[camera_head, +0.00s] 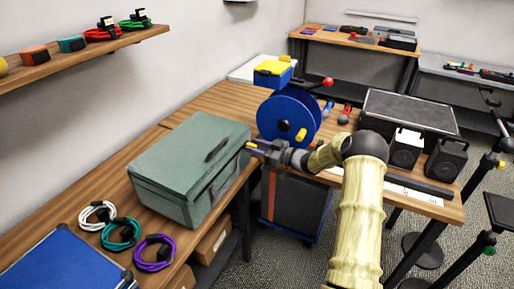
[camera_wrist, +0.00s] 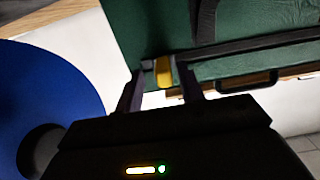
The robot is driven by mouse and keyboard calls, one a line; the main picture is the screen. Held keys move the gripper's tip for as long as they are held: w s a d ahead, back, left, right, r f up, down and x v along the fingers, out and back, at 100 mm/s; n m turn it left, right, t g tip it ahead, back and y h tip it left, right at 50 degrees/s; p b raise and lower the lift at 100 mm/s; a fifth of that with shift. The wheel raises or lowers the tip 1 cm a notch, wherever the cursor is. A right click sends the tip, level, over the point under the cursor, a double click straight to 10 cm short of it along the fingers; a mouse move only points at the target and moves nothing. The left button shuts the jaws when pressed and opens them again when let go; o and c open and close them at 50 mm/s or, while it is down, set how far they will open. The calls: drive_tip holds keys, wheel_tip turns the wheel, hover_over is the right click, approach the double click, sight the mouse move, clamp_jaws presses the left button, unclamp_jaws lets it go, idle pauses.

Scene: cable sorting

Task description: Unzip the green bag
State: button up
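The green bag (camera_head: 185,165) is a closed, boxy case on the wooden bench, and it also fills the top of the wrist view (camera_wrist: 250,25). A dark zipper band runs along its edge. A yellow zipper pull (camera_wrist: 164,72) sits at the bag's corner, beside a small grey piece. My gripper (camera_head: 257,147) is at the bag's right end. In the wrist view my gripper (camera_wrist: 161,84) has its two fingers apart, one on each side of the yellow pull, with gaps showing. Whether either finger touches the bag is unclear.
A blue cable spool (camera_head: 285,112) stands close behind my gripper. White, teal and purple cable coils (camera_head: 122,234) and a blue case (camera_head: 62,264) lie in front of the bag. Black speakers (camera_head: 405,150) and a dark case (camera_head: 410,108) stand to the right.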

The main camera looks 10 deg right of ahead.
drive_tip(key=b+v, duration=0.1)
drive_tip(key=v, duration=1.6)
drive_tip(key=shift+s, duration=0.2)
drive_tip(key=shift+d, duration=0.1)
